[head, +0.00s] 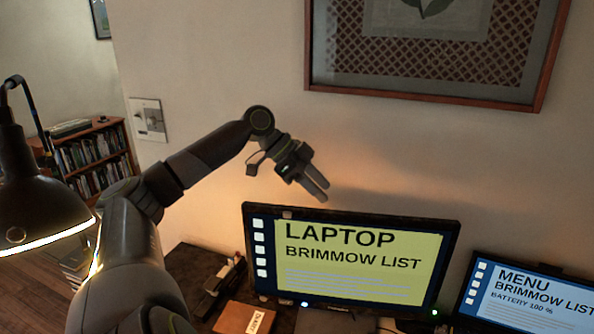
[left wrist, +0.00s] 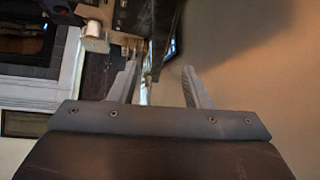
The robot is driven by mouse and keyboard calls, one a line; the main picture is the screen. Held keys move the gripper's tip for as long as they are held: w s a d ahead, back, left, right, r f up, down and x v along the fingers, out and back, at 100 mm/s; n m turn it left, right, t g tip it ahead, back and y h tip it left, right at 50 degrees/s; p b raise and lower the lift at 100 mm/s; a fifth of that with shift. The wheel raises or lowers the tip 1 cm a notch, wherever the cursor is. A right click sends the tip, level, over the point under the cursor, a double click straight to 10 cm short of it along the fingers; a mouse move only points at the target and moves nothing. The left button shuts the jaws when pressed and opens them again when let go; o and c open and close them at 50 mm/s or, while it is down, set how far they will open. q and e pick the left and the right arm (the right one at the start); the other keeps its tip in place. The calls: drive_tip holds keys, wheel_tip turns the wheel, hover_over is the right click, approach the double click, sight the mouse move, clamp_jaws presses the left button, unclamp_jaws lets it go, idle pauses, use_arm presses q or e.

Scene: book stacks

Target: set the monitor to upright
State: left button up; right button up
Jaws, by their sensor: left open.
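The monitor (head: 350,262) stands on the desk in the head view, wider than tall. Its lit yellow screen reads "LAPTOP BRIMMOW LIST", with a blue strip of icons at the left. In the picture its top edge slopes slightly down to the right. My left gripper (head: 321,190) is above the monitor's top edge, left of its middle, fingers pointing down and right. It holds nothing, and a small gap shows between it and the frame. In the left wrist view its two fingers (left wrist: 160,68) are apart, with dark edge-on shapes beyond that I cannot identify surely. My right gripper is not in view.
A laptop (head: 532,302) with a lit blue screen stands right of the monitor. A black lamp (head: 38,195) is at the left. An orange-brown book (head: 243,317) lies on the desk. A framed picture (head: 425,98) hangs above on the wall; bare wall lies between.

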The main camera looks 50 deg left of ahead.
use_arm(q)
drive_tip(key=b+v, duration=0.2)
drive_tip(key=v, duration=0.5)
idle(0.6)
